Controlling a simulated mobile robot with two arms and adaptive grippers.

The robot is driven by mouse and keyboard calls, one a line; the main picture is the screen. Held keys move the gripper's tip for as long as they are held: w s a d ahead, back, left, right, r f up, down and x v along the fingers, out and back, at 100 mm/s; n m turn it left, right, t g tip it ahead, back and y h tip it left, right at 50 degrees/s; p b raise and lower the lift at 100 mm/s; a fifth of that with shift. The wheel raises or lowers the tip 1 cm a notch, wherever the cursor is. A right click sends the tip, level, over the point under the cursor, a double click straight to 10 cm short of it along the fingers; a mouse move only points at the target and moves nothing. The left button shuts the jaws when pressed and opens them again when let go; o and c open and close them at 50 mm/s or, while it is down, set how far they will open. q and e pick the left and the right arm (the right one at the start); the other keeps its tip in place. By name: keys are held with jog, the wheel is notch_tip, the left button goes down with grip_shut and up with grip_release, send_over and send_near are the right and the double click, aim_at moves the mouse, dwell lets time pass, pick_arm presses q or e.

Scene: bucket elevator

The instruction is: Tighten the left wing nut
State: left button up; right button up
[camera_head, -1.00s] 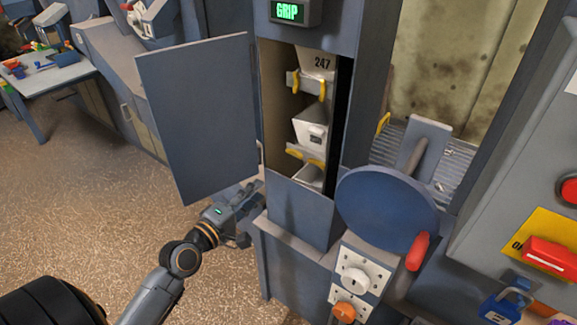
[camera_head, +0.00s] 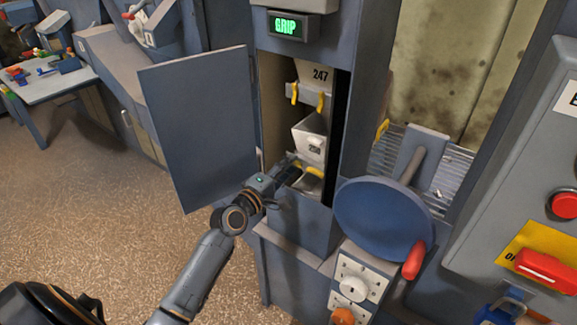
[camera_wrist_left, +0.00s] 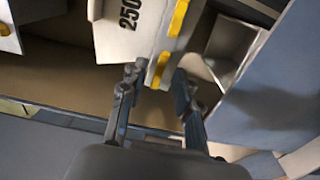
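Inside the open elevator casing, a lower bucket carries two yellow wing nuts. In the wrist view the left wing nut (camera_wrist_left: 160,70) lies between the fingers of my left gripper (camera_wrist_left: 158,75), which are apart, with a gap on each side. The right wing nut (camera_wrist_left: 179,18) lies beyond it; it also shows in the head view (camera_head: 317,172). The bucket (camera_wrist_left: 118,38) is pale and marked 250. In the head view my left gripper (camera_head: 291,163) reaches into the opening and hides the left wing nut. My right gripper is not in view.
Above hangs bucket 247 (camera_head: 321,75) with its own yellow wing nuts, and a white bucket (camera_head: 309,140) below it. The open door (camera_head: 200,125) stands left of the opening. A blue handwheel (camera_head: 382,218) with a red handle is to the right. A display (camera_head: 287,26) reads GRIP.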

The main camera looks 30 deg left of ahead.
pick_arm(q)
jog(key=shift+w, duration=0.2)
grip_shut()
jog(key=shift+m, duration=0.4)
jog(key=m+p, duration=0.3)
jog(key=m, duration=1.4)
dwell(0.5)
